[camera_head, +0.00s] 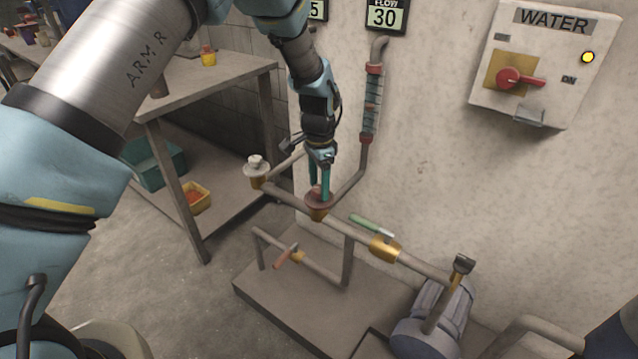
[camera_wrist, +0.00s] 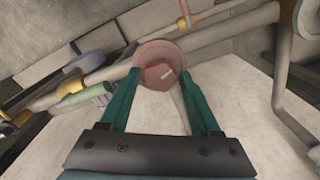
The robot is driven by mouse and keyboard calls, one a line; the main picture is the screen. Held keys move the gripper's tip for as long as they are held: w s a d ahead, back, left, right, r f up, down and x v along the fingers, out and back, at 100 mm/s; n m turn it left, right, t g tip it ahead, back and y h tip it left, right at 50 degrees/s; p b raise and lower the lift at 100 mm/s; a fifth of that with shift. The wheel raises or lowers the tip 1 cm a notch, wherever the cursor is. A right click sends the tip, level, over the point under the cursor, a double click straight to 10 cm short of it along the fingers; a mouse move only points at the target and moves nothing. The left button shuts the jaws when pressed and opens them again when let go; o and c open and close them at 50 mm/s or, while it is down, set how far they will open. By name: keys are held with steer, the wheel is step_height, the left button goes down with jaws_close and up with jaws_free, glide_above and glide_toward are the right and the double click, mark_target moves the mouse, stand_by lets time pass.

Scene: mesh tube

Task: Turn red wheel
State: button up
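The red wheel (camera_head: 318,199) is a small round handwheel on top of a brass valve fitting in the pipe. My gripper (camera_head: 320,188) points down at it from above, with its teal fingers at the wheel. In the wrist view the wheel (camera_wrist: 160,58) lies between the ends of the two fingers, with a pale stem end near its middle. My gripper (camera_wrist: 161,75) has its fingers wide apart there, one at each side of the wheel. Whether the fingertips touch the rim cannot be told.
A white-grey valve wheel (camera_head: 256,163) stands left on the pipe, and a green lever (camera_head: 371,226) right. A pump (camera_head: 432,318) is lower right. A table (camera_head: 205,80) stands left. The wall behind holds a WATER switch box (camera_head: 545,60) with a red knob.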

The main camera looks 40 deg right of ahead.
jaws_close()
steer(key=shift+n, duration=0.3)
steer(key=n, duration=1)
steer(key=shift+n, duration=0.3)
steer(key=shift+n+p, duration=0.4)
steer(key=shift+n, duration=1.8)
